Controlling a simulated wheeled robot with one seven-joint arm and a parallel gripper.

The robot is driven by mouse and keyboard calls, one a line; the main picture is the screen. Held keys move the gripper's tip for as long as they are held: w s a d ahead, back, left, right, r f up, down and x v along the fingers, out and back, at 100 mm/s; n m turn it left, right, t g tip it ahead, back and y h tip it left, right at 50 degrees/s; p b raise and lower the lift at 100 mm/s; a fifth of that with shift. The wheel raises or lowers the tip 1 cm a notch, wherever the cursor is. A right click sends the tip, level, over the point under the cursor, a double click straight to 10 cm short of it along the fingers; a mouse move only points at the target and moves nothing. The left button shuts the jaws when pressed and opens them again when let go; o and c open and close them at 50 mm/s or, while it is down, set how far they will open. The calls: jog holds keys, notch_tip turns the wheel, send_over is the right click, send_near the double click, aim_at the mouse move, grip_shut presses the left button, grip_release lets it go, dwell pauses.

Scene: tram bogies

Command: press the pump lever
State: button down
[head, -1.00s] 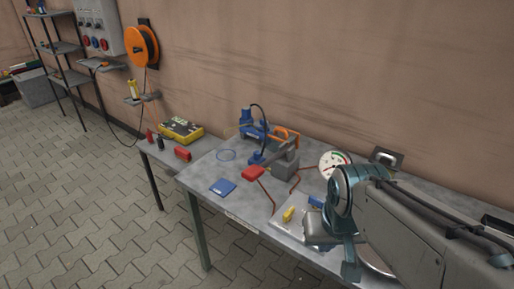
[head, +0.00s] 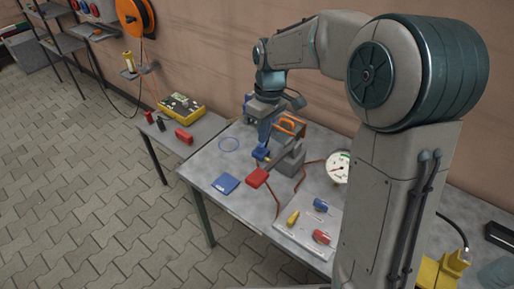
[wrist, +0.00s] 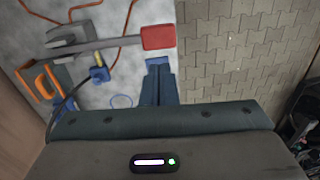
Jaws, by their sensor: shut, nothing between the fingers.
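The pump lever is a grey bar with a red grip (head: 257,178) at its end, joined to a grey pump block (head: 290,163) on the table. In the wrist view the lever's red grip (wrist: 158,37) lies just beyond my fingertips, and the bar runs left from it. My gripper (head: 265,140) points down above the table, behind the red grip in the head view. Its blue fingers also show in the wrist view (wrist: 160,64), shut and empty. I see no clear contact with the lever. Part of the bar is hidden in the head view.
An orange-handled tool (head: 291,125) and a blue fitting (wrist: 100,74) are close to the lever. A round gauge (head: 340,167) and a plate with coloured valves (head: 305,225) stand to the right. A blue pad (head: 225,184) lies at the front left, with bare table around it.

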jog(key=shift+w+a, duration=0.25)
jog(key=shift+w, duration=0.2)
jog(key=p, duration=0.3)
send_near(257, 176)
jog(key=f, duration=0.6)
jog(key=shift+s+a+f, duration=0.25)
jog(key=shift+f, duration=0.15)
jog(key=shift+f+b, duration=0.15)
jog(key=shift+b, duration=0.15)
